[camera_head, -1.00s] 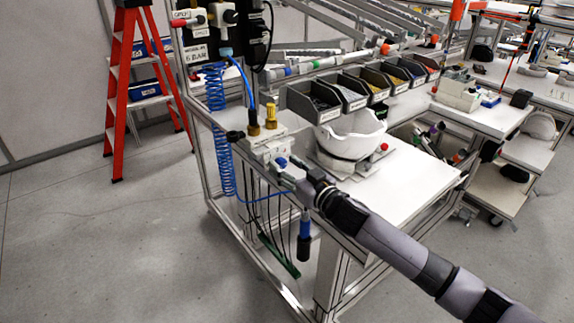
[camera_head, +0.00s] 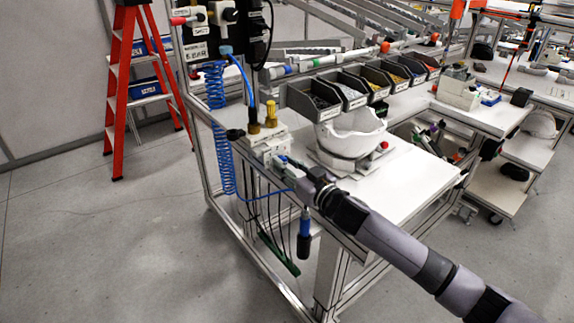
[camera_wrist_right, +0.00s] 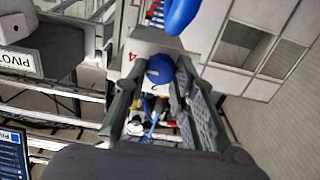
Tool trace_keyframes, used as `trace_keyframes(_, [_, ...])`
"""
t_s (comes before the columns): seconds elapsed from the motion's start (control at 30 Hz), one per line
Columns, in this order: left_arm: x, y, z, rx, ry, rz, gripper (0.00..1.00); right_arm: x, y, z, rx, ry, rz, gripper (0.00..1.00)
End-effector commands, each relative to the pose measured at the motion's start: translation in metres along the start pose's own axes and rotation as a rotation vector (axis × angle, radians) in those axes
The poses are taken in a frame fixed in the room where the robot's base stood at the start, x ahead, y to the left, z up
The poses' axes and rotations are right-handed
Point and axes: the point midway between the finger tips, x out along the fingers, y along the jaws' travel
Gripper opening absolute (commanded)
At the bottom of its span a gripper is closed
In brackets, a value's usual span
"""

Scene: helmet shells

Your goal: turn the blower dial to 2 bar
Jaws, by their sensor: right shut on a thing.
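The blower dial is a round blue knob (camera_wrist_right: 160,69) on a grey plate (camera_wrist_right: 137,47) in the right wrist view. The figures 4 and 2 seem to show on the plate's edges; the dial's exact setting cannot be read. My right gripper (camera_wrist_right: 158,85) has a finger on each side of the knob and is shut on it. In the head view my right gripper (camera_head: 284,164) reaches in from the lower right to the pale valve block (camera_head: 266,143) at the bench corner, covering most of the dial. My left gripper is out of view.
A white helmet shell (camera_head: 352,132) stands on the bench (camera_head: 395,190) right of the block. Grey bins (camera_head: 315,100) line the back. A blue coiled hose (camera_head: 216,110) hangs at the left, and a red ladder (camera_head: 116,90) stands behind. The floor at left is clear.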

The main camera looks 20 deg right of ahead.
Motion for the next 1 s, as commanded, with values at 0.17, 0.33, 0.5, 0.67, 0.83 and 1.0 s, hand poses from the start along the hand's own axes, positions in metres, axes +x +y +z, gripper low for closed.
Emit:
trace_keyframes(0.17, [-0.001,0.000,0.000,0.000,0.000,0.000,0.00,0.000,0.000,0.000,-0.023,0.000,0.000,0.00])
trace_keyframes(0.33, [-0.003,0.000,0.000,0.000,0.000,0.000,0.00,0.000,0.000,-0.001,-0.094,0.000,0.000,0.00])
trace_keyframes(0.5, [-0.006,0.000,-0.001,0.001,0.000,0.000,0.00,0.000,-0.001,-0.001,-0.216,0.000,0.000,0.00])
trace_keyframes(0.67, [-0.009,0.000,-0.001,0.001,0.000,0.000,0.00,0.000,-0.001,-0.001,-0.364,0.000,0.001,0.00])
trace_keyframes(0.83, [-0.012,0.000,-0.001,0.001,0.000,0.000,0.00,0.000,-0.001,0.000,-0.527,0.000,0.001,0.00])
trace_keyframes(1.0, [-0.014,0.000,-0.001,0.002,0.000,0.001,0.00,0.000,-0.002,0.000,-0.690,0.000,0.000,0.00])
